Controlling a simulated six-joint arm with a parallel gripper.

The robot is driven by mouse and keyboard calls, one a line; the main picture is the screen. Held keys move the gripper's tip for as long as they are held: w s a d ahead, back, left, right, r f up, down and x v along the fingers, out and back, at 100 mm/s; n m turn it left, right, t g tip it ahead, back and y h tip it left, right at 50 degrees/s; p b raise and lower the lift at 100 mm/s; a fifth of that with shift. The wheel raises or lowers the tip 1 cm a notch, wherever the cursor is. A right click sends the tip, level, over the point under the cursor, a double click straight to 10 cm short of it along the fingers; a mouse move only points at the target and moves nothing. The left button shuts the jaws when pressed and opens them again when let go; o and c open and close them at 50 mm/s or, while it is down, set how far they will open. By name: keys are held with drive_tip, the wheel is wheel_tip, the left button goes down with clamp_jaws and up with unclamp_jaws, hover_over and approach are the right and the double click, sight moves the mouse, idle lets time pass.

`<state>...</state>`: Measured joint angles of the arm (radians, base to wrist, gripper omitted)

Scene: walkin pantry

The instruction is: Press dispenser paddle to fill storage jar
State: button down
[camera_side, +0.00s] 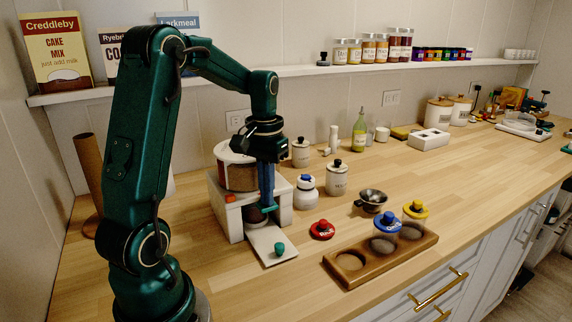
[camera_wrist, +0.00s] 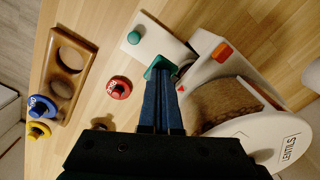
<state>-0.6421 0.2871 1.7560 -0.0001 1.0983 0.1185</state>
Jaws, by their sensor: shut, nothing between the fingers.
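The dispenser is a white stand (camera_side: 228,205) holding a round clear hopper (camera_side: 238,178) of brown contents; its white lid (camera_wrist: 262,140) reads as lentils in the wrist view. A green paddle (camera_side: 269,208) sticks out at its front; it also shows in the wrist view (camera_wrist: 158,66). My gripper (camera_side: 267,203) is shut and empty, its blue fingers pointing down. The fingertips (camera_wrist: 160,76) are at the paddle; I cannot tell whether they touch. A jar (camera_side: 254,215) appears to stand under the hopper, mostly hidden behind the paddle and fingers. Its fill cannot be seen.
A white plate (camera_side: 264,236) with a green knob (camera_side: 279,248) extends in front. A red lid (camera_side: 322,229) lies right of it. A wooden rack (camera_side: 400,257) holds blue-lidded (camera_side: 384,235) and yellow-lidded (camera_side: 414,218) jars beside an empty round recess.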

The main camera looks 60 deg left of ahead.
drive_tip(key=shift+f, duration=0.3)
drive_tip(key=shift+r, duration=1.9)
drive_tip(key=shift+s+d+r, duration=0.1)
drive_tip(key=shift+s+r, duration=0.05)
drive_tip(key=shift+r, duration=0.05)
wheel_tip(320, 180, up, 4)
drive_tip(key=shift+f, duration=2.9)
drive_tip(key=shift+f, duration=0.2)
